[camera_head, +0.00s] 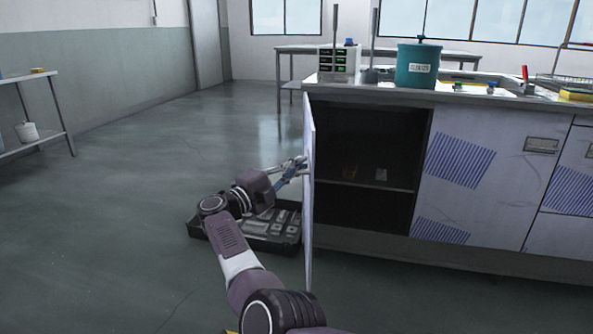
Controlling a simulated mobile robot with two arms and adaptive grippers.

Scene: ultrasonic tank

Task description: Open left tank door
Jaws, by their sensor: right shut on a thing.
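The left tank door (309,225) is a thin pale panel on the left side of the cabinet. It is swung out towards me and I see it almost edge-on. The dark compartment (370,140) behind it is open to view. My right gripper (297,167) is on the outer, left side of the door, at about its middle height. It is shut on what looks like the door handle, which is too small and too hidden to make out. My left gripper is not in view.
A black toolbox (288,243) lies on the floor left of the door, below my arm. The worktop holds a teal bucket (417,66) and a white device (338,65). A striped closed panel (480,165) is right of the opening.

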